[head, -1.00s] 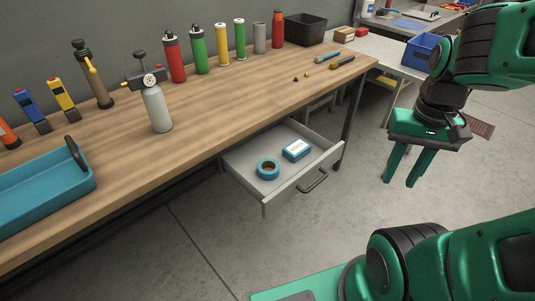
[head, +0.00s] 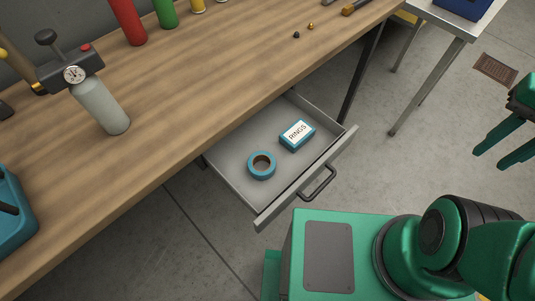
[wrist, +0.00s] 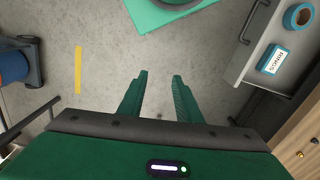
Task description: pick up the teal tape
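The teal tape (head: 262,165) is a round roll with a brown core, lying flat in the open drawer (head: 229,179) under the workbench. It also shows at the top right of the wrist view (wrist: 298,16). A teal and white box marked RINGS (head: 297,135) lies beside it, towards the right, apart from it. My gripper (head: 489,158) is at the right edge of the head view, well away from the drawer. In the wrist view my gripper (wrist: 161,78) has its two fingers spread, with only floor between them.
The wooden workbench (head: 190,95) overhangs the back of the drawer. The drawer handle (head: 318,184) sticks out in front. A metal table (head: 440,15) stands at the upper right. Floor between drawer and gripper is clear.

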